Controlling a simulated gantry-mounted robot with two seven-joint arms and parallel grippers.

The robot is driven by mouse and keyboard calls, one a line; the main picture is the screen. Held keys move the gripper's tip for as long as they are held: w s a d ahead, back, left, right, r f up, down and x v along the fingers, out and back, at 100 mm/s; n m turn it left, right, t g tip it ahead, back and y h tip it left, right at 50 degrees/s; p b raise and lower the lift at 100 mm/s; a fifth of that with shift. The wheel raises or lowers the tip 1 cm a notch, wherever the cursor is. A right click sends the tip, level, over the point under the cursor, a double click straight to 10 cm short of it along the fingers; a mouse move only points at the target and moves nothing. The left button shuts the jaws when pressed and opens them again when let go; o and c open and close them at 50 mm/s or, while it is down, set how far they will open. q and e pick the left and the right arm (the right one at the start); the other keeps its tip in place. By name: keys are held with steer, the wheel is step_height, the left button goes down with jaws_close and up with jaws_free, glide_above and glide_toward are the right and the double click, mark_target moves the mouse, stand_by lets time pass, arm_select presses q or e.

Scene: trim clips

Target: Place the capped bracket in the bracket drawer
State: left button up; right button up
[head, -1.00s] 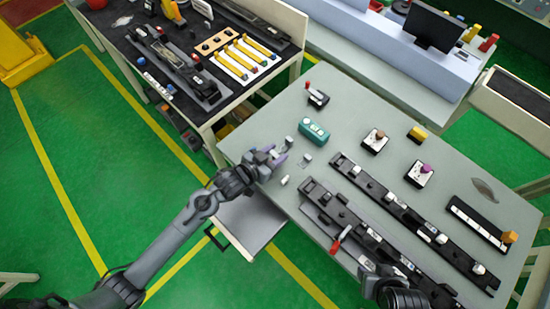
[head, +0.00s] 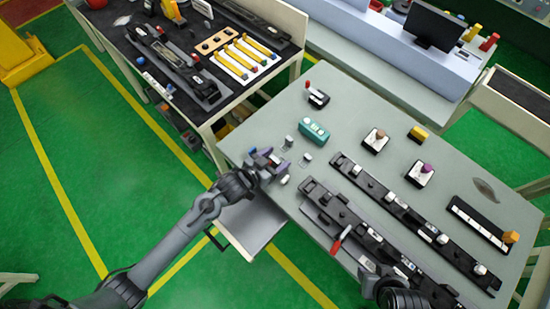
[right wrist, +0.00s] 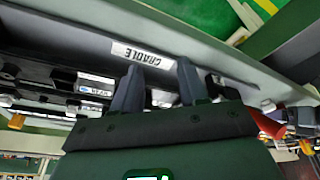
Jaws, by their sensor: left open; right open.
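My left gripper (head: 271,161) is over the front-left edge of the grey table. It is open. A small blue-topped piece (head: 265,151) shows at its fingers; I cannot tell whether this is the capped bracket or whether it lies between the fingers. Small grey and white pieces (head: 307,157) lie close by on the table. An open drawer (head: 255,224) sticks out below the table edge, under my left wrist; its visible floor is bare. In the right wrist view, my right gripper (right wrist: 158,85) is open with nothing seen between its fingers, facing a strip labelled CRADLE (right wrist: 136,56).
A teal box (head: 314,131) stands behind the small pieces. Long black rails (head: 385,193) with clips fill the table's front right, with a red-handled lever (head: 341,240). Black-and-white button boxes (head: 375,141) stand further back.

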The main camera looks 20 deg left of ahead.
arm_select(q)
steer(key=shift+r, duration=0.1)
steer(key=shift+s+a+r, duration=0.25)
steer(key=shift+s+r, duration=0.05)
steer(key=shift+s, duration=0.2)
steer(key=s+a+r+n+g+y, duration=0.1)
steer(key=s+a+g, duration=0.2)
steer(key=s, duration=0.5)
steer(key=s+a+r+n+g+y, duration=0.1)
steer(key=s+a+r+g+y, duration=0.1)
steer(key=s, duration=0.6)
steer(key=s+a+r+g+y+p, duration=0.1)
steer(key=s+a+r+g+y, duration=0.1)
steer(key=s, duration=0.6)
steer(key=shift+s+a+n+g, duration=0.25)
steer(key=shift+a+n+g, duration=0.15)
steer(key=shift+a+g, duration=0.45)
